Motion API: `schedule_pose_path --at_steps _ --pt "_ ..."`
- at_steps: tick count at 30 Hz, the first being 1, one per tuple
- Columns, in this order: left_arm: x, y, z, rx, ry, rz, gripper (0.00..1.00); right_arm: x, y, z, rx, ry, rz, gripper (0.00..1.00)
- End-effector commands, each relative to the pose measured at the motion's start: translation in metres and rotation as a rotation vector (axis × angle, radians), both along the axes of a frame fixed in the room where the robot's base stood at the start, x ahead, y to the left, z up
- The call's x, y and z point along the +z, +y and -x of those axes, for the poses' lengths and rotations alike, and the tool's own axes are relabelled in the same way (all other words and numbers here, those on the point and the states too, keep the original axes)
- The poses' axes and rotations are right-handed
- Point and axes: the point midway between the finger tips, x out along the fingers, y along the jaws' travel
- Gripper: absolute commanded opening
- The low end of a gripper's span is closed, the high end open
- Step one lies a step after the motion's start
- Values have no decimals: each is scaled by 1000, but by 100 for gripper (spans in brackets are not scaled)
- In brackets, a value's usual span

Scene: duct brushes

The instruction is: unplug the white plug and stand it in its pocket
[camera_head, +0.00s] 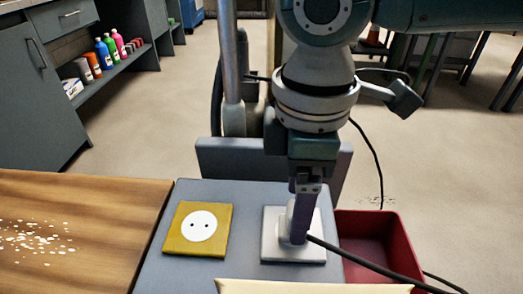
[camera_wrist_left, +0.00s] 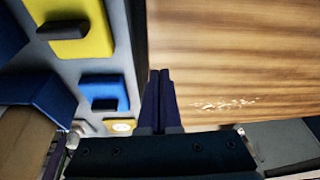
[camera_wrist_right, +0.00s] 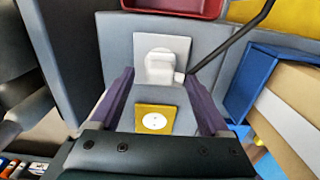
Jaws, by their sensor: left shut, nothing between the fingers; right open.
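The white plug (camera_wrist_right: 160,66) stands in a white square plate (camera_wrist_right: 178,44) on the grey panel. Its dark cable (camera_wrist_right: 232,40) leaves from one side. My right gripper (camera_wrist_right: 159,76) is open, with its purple fingers on either side of the plug; I cannot tell whether they touch it. In the head view this gripper (camera_head: 298,240) points down over the white plate (camera_head: 272,250) and hides most of the plug. My left gripper (camera_wrist_left: 160,74) is shut and empty in its wrist view, near the wooden surface. I cannot tell which recess is the plug's pocket.
A yellow plate (camera_head: 176,243) with a white two-hole face lies left of the white plate. A red bin (camera_head: 362,226) stands to the right, with the cable crossing it. A wooden tabletop (camera_head: 90,195) with white specks is at left. A blue bin (camera_wrist_right: 247,85) shows in the right wrist view.

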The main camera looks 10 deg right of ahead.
Motion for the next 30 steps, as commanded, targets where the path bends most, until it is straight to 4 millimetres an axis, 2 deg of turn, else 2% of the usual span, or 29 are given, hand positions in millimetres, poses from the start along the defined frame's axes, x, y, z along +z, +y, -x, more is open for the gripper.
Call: schedule_pose_path --at_steps 1,3,9,30 --pt "-5 0 0 0 1 0 0 -11 0 1 -2 5 0 80" --pt "-8 0 0 0 0 0 0 -20 0 1 -1 4 0 80" --pt "-13 -1 0 2 0 2 0 -33 0 0 -1 3 0 80" --pt "-9 -3 0 6 -2 10 0 -32 0 1 -1 3 0 80"
